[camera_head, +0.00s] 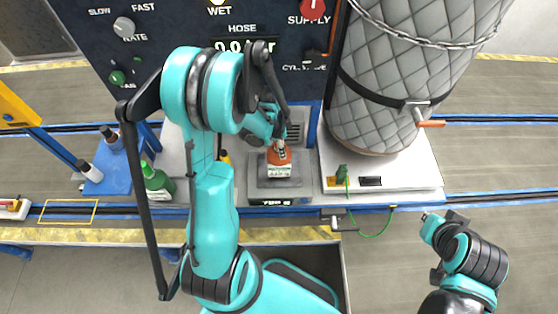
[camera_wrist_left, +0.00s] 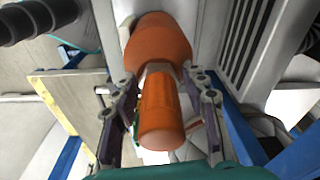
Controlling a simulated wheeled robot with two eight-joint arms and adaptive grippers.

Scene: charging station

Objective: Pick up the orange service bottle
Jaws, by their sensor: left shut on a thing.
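The orange service bottle (camera_head: 279,157) stands upright on a grey pad (camera_head: 256,182) in the middle of the head view, with a pale label on its front. My left gripper (camera_head: 281,143) comes down on its top from above. In the left wrist view the orange bottle (camera_wrist_left: 157,40) shows its body and its orange cap. The fingers of my left gripper (camera_wrist_left: 162,112) lie on both sides of the cap and neck, shut on it. My right gripper (camera_head: 440,226) is at the lower right, away from the bottle; its fingers are too small to judge.
A quilted grey tank (camera_head: 402,85) stands to the right on a white platform (camera_head: 425,172). A green bottle (camera_head: 158,184) stands left of the pad. A dark control panel (camera_head: 150,40) rises behind.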

